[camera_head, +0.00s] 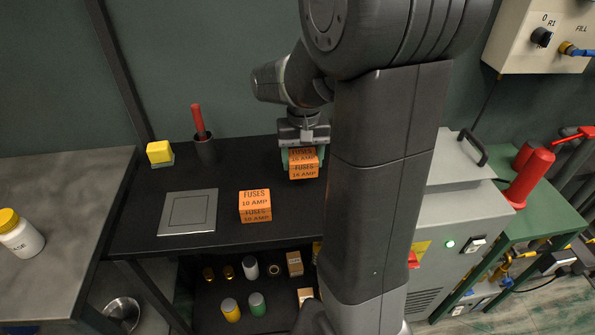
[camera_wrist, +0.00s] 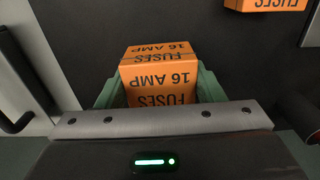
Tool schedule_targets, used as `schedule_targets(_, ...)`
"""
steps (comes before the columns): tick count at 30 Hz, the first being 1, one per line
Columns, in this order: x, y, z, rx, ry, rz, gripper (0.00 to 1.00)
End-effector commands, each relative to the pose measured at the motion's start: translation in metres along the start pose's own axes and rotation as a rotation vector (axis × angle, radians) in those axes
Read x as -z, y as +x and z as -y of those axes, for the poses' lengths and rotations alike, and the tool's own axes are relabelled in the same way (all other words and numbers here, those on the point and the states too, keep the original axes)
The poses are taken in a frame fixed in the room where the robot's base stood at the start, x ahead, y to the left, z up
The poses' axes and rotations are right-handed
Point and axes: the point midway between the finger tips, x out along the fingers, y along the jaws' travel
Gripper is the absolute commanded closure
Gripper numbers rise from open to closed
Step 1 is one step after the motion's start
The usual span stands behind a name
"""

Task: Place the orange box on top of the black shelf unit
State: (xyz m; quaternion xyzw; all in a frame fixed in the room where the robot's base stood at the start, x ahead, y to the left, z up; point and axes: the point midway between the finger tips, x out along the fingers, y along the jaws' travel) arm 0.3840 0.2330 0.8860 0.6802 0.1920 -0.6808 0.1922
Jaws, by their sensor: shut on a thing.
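An orange fuse box marked 16 AMP (camera_head: 304,171) is between the green fingers of my gripper (camera_head: 303,156), over the back right of the black shelf unit's top (camera_head: 138,222). The wrist view shows the same box (camera_wrist: 160,76) upside down in the picture, with a finger on each side. I cannot tell whether its underside touches the top. A second orange box, marked 10 AMP (camera_head: 255,206), stands on the top, left of and nearer than the held box. My arm hides the right part of the unit.
A square grey plate (camera_head: 188,212), a yellow block (camera_head: 159,153) and a dark cup (camera_head: 205,150) with a red-handled tool stand on the top's left. Small bottles and boxes fill the lower shelf. A grey machine (camera_head: 455,230) stands to the right.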

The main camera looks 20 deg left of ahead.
Motion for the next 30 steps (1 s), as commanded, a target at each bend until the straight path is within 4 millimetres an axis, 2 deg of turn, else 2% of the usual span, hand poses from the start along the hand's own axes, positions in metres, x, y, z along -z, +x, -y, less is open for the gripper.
schedule_targets(10,-0.001,0.039,0.0,-0.001,0.0,0.002,0.62)
schedule_targets(21,0.0,0.044,0.0,0.0,0.0,-0.001,0.62)
schedule_targets(22,0.0,0.043,0.0,0.0,0.0,-0.001,0.35)
schedule_targets(24,0.0,0.043,0.0,0.0,0.0,-0.001,0.21)
schedule_targets(25,0.0,0.043,0.0,0.0,0.0,-0.001,0.17)
schedule_targets(30,0.0,0.043,0.0,0.0,0.0,-0.001,0.17)
